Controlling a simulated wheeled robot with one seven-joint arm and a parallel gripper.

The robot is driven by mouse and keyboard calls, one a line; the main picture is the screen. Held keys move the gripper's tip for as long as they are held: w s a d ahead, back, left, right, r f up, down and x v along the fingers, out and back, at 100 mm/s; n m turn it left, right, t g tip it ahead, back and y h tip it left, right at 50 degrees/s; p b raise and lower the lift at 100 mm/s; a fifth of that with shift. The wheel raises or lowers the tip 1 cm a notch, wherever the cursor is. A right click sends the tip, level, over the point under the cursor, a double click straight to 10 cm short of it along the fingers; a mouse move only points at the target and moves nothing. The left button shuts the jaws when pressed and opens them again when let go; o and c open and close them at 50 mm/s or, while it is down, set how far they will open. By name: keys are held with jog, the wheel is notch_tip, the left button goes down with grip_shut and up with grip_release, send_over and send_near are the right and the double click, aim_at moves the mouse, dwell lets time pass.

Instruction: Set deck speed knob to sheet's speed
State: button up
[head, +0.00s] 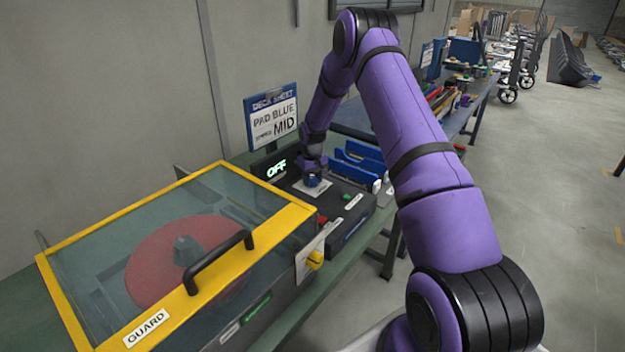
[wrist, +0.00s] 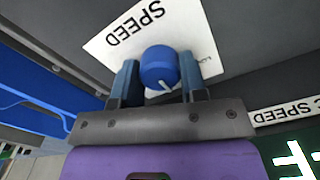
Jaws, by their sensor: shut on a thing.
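The deck sheet (head: 273,120) stands at the back and reads "PAD BLUE" and "MID". The blue speed knob (wrist: 159,67) sits on a white plate (wrist: 115,42) marked "SPEED", with a pale pointer line on its face. My gripper (wrist: 159,80) has one finger on each side of the knob and is shut on it. In the head view my gripper (head: 313,178) is over the control box, and the knob is mostly hidden there. The display (head: 276,168) reads "OFF".
The yellow-framed guard (head: 150,335) with a black handle (head: 218,262) is down over a red disc (head: 185,262). A green button (head: 347,197) and a red button (head: 322,219) are close to the knob. Blue holders (head: 362,160) stand just behind it.

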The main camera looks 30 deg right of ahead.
aim_at(313, 178)
jog(key=o, duration=0.9)
notch_tip(313, 178, up, 11)
jog(key=shift+f, duration=0.1)
dwell(0.3)
